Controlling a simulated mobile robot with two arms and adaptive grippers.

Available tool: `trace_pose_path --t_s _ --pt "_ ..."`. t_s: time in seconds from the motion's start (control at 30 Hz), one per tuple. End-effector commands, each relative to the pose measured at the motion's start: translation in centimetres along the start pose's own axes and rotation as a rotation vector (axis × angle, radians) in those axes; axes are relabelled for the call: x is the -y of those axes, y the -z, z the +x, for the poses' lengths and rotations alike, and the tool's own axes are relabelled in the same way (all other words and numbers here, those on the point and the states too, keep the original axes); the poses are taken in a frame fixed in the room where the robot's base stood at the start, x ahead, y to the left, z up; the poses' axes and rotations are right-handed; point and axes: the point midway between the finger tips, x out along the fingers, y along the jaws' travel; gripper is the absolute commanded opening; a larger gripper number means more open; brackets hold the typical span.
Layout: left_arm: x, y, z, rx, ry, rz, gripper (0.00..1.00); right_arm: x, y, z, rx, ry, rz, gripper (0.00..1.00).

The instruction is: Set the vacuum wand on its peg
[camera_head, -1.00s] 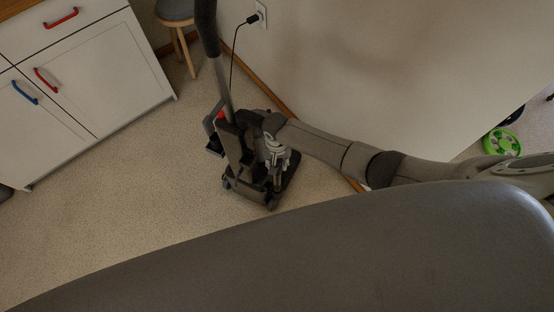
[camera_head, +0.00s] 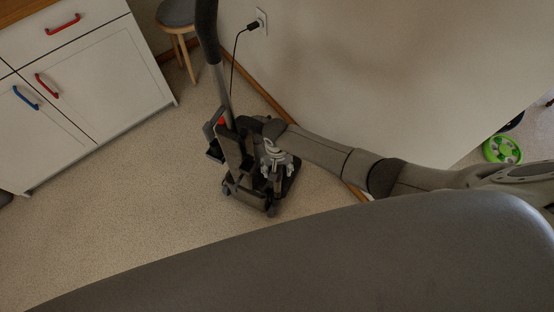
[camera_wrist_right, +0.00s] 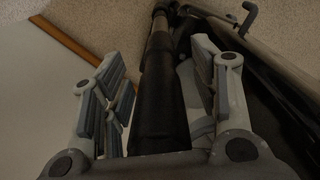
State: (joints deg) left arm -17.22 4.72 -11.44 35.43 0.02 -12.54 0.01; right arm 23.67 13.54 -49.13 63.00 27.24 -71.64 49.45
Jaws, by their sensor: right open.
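An upright vacuum (camera_head: 232,152) stands on the floor by the wall, its handle (camera_head: 206,30) rising toward the top of the head view. My right gripper (camera_head: 277,170) is at the vacuum's right side, pointing down. In the right wrist view my right gripper (camera_wrist_right: 158,62) is open, with a finger on each side of a dark tube, which looks like the wand (camera_wrist_right: 158,105). The tube runs lengthwise between the fingers, with gaps visible at both sides. A dark hooked piece (camera_wrist_right: 243,20) shows beyond the right finger; I cannot tell if it is the peg. My left gripper is out of view.
A white cabinet (camera_head: 95,85) stands at the left and a round stool (camera_head: 177,14) at the back. A cord runs from a wall outlet (camera_head: 262,20) down behind the vacuum. The wall is close on the right. Floor (camera_head: 130,200) left of the vacuum is clear.

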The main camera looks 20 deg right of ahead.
Motion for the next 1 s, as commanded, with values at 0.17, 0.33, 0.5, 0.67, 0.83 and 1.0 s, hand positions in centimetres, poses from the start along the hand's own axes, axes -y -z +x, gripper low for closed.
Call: trace_pose_path --t_s 0.17,0.33,0.5,0.67,0.83,1.0 --pt "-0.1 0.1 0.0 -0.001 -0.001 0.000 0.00 -0.1 0.0 -2.1 -0.003 0.001 -0.001 0.55" --pt "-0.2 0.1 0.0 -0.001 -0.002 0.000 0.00 0.0 0.1 -5.4 -0.003 0.002 -0.001 0.55" --pt "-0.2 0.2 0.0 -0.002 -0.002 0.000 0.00 0.0 0.1 -8.6 -0.002 0.001 -0.001 0.55" --pt "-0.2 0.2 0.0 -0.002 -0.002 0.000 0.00 0.0 0.1 -10.7 -0.002 0.001 0.001 0.55" --pt "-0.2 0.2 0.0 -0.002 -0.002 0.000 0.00 0.0 0.0 -11.5 -0.001 0.000 0.001 0.55" --pt "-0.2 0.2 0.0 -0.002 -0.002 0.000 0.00 0.0 0.0 -11.6 -0.001 0.000 0.001 0.55"
